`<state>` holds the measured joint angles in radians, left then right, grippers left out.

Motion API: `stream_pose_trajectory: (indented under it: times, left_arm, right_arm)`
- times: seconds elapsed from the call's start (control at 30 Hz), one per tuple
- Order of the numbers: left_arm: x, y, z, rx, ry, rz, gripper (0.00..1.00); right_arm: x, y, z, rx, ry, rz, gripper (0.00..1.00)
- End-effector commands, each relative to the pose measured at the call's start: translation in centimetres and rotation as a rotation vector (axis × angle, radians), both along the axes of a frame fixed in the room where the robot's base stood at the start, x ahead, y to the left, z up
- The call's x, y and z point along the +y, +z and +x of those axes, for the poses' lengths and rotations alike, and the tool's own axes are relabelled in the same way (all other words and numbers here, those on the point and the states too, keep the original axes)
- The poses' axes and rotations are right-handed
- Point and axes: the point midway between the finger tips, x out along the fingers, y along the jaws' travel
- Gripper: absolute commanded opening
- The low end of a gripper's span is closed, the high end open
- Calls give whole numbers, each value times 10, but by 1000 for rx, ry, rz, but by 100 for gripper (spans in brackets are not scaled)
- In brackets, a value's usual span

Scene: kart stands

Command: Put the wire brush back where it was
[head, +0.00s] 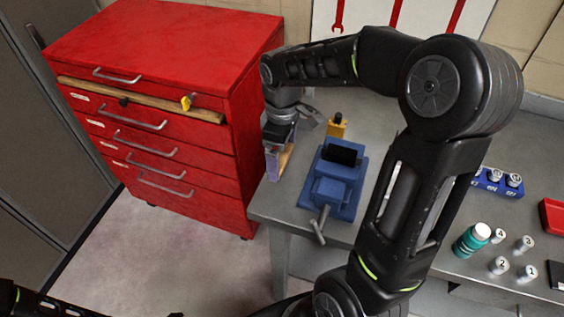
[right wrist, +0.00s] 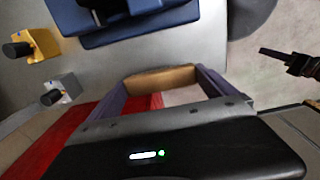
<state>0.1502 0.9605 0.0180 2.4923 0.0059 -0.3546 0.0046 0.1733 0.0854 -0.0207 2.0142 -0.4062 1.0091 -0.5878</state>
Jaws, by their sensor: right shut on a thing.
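The wire brush (head: 286,158) shows only as a short tan, wood-coloured piece in the head view, low in my right gripper (head: 279,150). In the right wrist view, its tan body (right wrist: 160,79) lies across between the two purple-grey fingers of the right gripper (right wrist: 160,88). The gripper is shut on it, beside the red cabinet's right side and near the bench's left edge. Bristles cannot be made out. My left arm shows only at the lower left of the head view, and its gripper cannot be seen.
A red drawer cabinet (head: 160,50) stands left, with a wooden strip (head: 150,101) across its front. The grey bench (head: 385,125) carries a blue vise (head: 333,185), a yellow block (head: 337,125), a teal bottle (head: 470,242), several numbered cylinders and a red tray (head: 553,216).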

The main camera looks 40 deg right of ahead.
Motion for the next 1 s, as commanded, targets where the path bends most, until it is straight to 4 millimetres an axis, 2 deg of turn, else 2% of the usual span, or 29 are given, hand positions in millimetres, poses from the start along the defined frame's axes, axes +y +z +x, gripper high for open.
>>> stream_pose_trajectory:
  times: [0.3,0.7,0.73,0.8,1.0]
  left_arm:
    - [0,4,-1,1,1,1,40]
    - [0,0,0,1,0,1,40]
    - [0,1,0,1,0,1,40]
    - [0,2,0,1,0,0,40]
    - [0,2,0,1,0,0,40]
  right_arm:
    - [0,-35,-1,3,1,1,51]
    - [0,-42,-1,1,0,0,51]
    - [0,-41,0,1,0,0,96]
    - [0,-40,-1,1,0,0,100]
    - [0,-40,-1,1,0,0,100]
